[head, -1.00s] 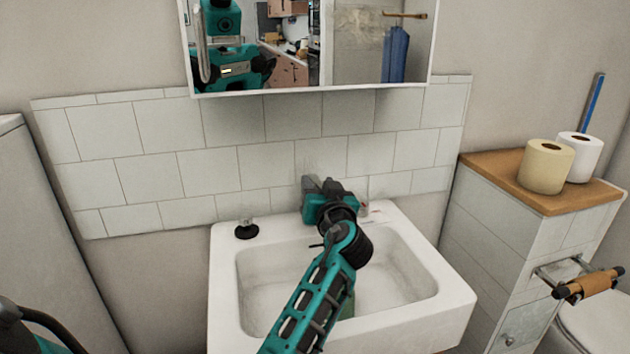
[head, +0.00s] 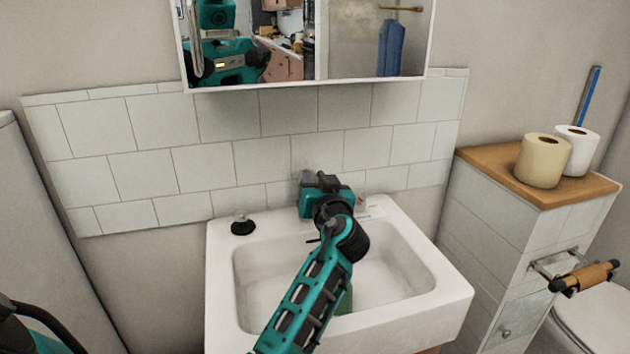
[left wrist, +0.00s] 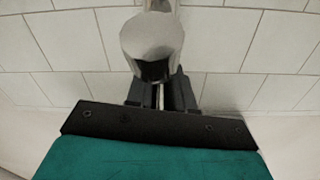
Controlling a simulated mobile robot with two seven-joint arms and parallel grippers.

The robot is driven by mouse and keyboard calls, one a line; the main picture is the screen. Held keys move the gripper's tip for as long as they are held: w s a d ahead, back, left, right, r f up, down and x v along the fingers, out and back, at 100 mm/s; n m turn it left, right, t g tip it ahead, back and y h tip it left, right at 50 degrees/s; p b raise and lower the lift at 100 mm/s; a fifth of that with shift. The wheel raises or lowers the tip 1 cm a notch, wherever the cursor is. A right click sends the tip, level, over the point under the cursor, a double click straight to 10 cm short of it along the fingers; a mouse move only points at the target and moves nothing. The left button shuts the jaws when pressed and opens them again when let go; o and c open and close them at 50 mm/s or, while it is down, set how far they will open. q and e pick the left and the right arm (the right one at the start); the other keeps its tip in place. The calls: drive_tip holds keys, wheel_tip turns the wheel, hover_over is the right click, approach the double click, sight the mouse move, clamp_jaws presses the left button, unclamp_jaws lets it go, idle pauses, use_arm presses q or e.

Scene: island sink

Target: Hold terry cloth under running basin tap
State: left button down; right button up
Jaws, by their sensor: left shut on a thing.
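My left gripper (head: 322,184) is at the back rim of the white basin (head: 440,300), where it hides most of the tap. In the left wrist view the chrome tap (left wrist: 152,45) stands close in front of the black fingers (left wrist: 160,95). The fingers are nearly together on a thin, light part that looks like part of the tap; their tips are partly hidden. A small green patch (head: 347,299), perhaps the terry cloth, shows in the basin beside my left forearm, which hides the rest. I see no running water. My right gripper is not in view.
A black plug or knob (head: 242,225) sits on the basin's left back corner. A mirror cabinet (head: 300,87) hangs above the tiles. At the right, a tiled ledge with a wooden top (head: 488,167) carries two paper rolls (head: 541,161). The basin's left part is clear.

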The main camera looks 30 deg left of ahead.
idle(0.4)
use_arm(q)
drive_tip(key=shift+r+p, duration=0.4)
drive_tip(key=shift+p, duration=0.25)
drive_tip(key=shift+a+r+h+p, duration=0.15)
drive_tip(key=shift+h+p, duration=0.15)
drive_tip(key=shift+p, duration=0.15)
drive_tip(key=shift+w+g+p, duration=0.1)
drive_tip(key=shift+g+p, duration=0.2)
drive_tip(key=shift+g, duration=0.1)
drive_tip(key=c, duration=1.1)
unclamp_jaws()
drive_tip(key=shift+o, duration=0.2)
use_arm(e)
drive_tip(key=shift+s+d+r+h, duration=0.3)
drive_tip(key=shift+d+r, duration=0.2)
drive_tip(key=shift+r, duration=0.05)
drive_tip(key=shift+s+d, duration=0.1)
